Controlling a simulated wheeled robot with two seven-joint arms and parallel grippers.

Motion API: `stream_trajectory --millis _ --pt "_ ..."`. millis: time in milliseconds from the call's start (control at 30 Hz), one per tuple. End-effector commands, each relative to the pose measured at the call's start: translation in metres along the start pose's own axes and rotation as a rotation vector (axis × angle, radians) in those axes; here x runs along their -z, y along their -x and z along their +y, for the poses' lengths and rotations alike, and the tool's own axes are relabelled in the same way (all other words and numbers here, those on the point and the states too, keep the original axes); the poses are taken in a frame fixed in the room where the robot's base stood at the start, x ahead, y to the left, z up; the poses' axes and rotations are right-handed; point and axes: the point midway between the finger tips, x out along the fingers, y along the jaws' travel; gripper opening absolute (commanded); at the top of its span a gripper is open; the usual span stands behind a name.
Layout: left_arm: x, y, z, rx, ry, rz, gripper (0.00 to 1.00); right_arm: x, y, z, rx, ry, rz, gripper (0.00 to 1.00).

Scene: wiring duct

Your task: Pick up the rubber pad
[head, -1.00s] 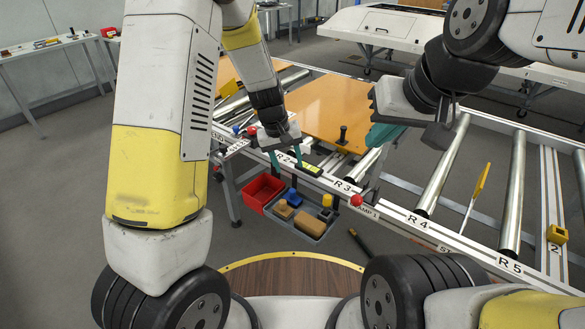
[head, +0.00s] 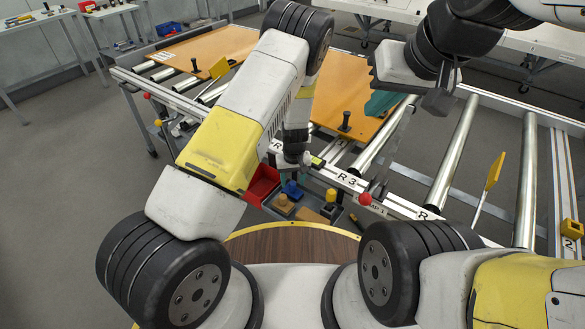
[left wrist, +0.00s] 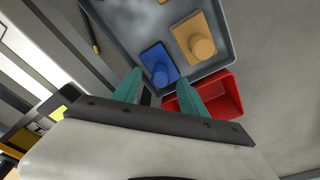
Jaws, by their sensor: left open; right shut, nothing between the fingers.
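A tan block with a knob (left wrist: 200,40) lies beside the blue one. In the head view the blue block (head: 291,190) shows just below my left wrist, and my left fingers are mostly hidden. I cannot tell for sure which piece is the rubber pad. My right gripper (head: 382,103) is shut and empty above the orange board.
A red bin (head: 262,186) stands beside the grey tray (left wrist: 118,28). The tray also holds a yellow-topped piece (head: 331,196) and a brown block (head: 309,215). The rail labelled R3 (head: 347,181) and rollers (head: 452,155) lie behind. An orange board (head: 338,90) carries a black knob.

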Motion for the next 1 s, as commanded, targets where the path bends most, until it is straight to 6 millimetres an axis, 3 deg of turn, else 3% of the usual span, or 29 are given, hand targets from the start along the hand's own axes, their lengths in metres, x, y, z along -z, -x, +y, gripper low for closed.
stream_trajectory --millis 133,400,667,1000 --pt "0.001 -0.017 0.0 0.0 0.002 0.001 0.5 0.0 0.0 0.0 0.0 0.0 0.0 0.0" --pt "0.001 -0.02 0.0 -0.001 0.001 0.002 0.5 0.0 0.0 0.0 0.0 0.0 0.0 0.0" --pt "0.001 -0.02 0.0 -0.001 0.001 0.002 0.01 0.0 0.0 0.0 0.0 0.0 0.0 0.0" --pt "0.001 -0.018 0.0 -0.002 0.001 0.002 0.0 0.0 0.0 0.0 0.0 0.0 0.0 0.0"
